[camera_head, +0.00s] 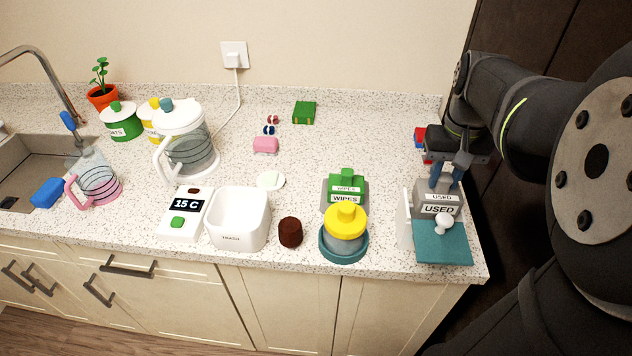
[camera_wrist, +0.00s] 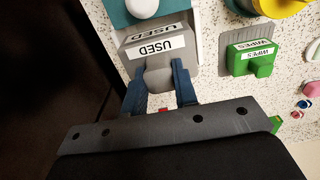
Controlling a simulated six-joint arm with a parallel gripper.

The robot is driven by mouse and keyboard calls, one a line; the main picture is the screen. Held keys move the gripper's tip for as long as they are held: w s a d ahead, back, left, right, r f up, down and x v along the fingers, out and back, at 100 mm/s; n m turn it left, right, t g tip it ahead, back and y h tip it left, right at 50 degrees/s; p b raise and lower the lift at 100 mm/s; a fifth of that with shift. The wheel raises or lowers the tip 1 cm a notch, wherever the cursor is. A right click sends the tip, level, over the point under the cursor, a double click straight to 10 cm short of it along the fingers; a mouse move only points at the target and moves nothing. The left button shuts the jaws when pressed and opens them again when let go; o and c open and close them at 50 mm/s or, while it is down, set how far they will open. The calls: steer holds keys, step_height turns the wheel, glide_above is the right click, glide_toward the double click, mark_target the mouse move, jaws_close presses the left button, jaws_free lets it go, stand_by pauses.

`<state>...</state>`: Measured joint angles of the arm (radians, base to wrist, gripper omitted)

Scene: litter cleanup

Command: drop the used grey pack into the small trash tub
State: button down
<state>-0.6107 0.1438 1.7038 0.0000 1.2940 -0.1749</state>
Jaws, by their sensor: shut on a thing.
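The used grey pack (camera_head: 433,197), labelled "USED", sits in a white-walled holder with a teal lid (camera_head: 455,256) at the right end of the counter. In the wrist view the pack (camera_wrist: 150,47) shows its label below a white knob. My gripper (camera_head: 447,177) is above the pack, its blue fingers shut on the pack's narrow grey top. The wrist view shows the fingers (camera_wrist: 160,88) on either side of that top. The small white trash tub (camera_head: 238,240) stands near the front edge, left of centre. The wrist view does not show the tub.
Between tub and holder stand a dark brown cylinder (camera_head: 290,233), a yellow-topped container (camera_head: 345,234) in a teal ring, and a green wipes pack (camera_head: 347,183). Open counter lies behind the wipes pack.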

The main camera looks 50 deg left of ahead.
steer(key=s+a+r, duration=0.1)
steer(key=s+a, duration=0.3)
steer(key=a, duration=0.4)
steer(key=s+a+r, duration=0.1)
steer(key=s+a, duration=0.4)
steer(key=a, duration=0.4)
steer(key=s+a, duration=0.5)
steer(key=s, duration=0.6)
steer(key=s+a+r, duration=0.1)
steer(key=s+a, duration=0.4)
steer(key=s, duration=0.7)
steer(key=shift+a+r, duration=0.15)
steer(key=shift+a, duration=0.15)
steer(key=shift+f, duration=5.75)
steer(key=shift+f, duration=0.6)
